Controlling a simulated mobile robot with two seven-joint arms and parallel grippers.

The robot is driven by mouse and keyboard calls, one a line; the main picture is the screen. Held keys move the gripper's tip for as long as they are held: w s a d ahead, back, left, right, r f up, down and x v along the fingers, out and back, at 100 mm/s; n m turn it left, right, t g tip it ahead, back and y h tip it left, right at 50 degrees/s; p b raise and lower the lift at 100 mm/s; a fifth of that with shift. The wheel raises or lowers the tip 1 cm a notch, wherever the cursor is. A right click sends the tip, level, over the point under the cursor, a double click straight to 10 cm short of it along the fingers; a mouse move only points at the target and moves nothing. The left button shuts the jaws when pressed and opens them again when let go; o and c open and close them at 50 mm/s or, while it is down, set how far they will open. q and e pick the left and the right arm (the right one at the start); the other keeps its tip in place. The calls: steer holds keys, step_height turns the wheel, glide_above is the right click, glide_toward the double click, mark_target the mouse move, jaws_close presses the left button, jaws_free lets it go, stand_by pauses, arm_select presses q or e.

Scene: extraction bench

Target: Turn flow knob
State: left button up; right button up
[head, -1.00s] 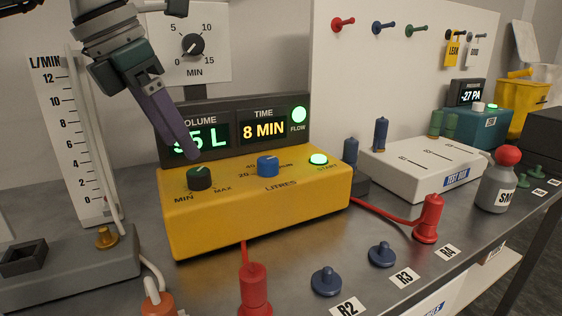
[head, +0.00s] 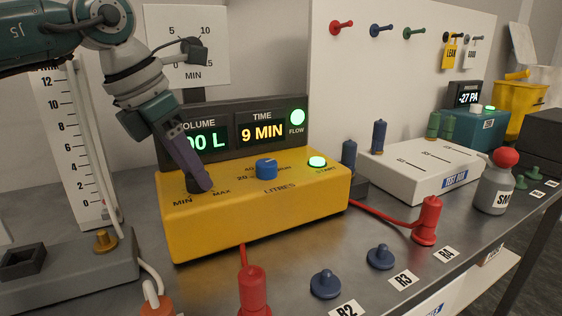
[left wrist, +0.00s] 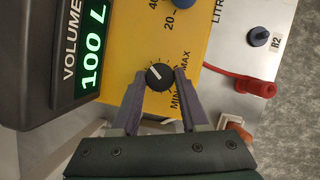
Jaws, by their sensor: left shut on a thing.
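The flow knob (head: 192,185) is a small dark round knob between MIN and MAX on the yellow box (head: 255,215). It also shows in the left wrist view (left wrist: 158,76), with a white pointer line on top. My left gripper (head: 204,182) reaches down to it from the upper left and hides part of it. In the left wrist view its two purple fingers (left wrist: 160,82) sit on either side of the knob, shut on it. The display (head: 232,134) reads 9 MIN, and the wrist view shows 100 L. The FLOW lamp (head: 297,117) is lit green. My right gripper is out of view.
A blue LITRES knob (head: 266,169) and a lit START button (head: 317,162) are beside the flow knob. A tube scale (head: 75,140) stands left. A white test box (head: 425,168) and red plug (head: 428,222) stand right. The dark display housing rises close behind.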

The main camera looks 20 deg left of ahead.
arm_select(q)
jaws_close()
steer(key=shift+r, duration=0.1)
steer(key=shift+n, duration=0.6)
steer(key=o, duration=0.6)
jaws_free()
steer(key=v, duration=0.9)
steer(key=shift+s+d+r, duration=0.15)
steer(key=shift+s+r, duration=0.1)
steer(key=shift+r, duration=0.15)
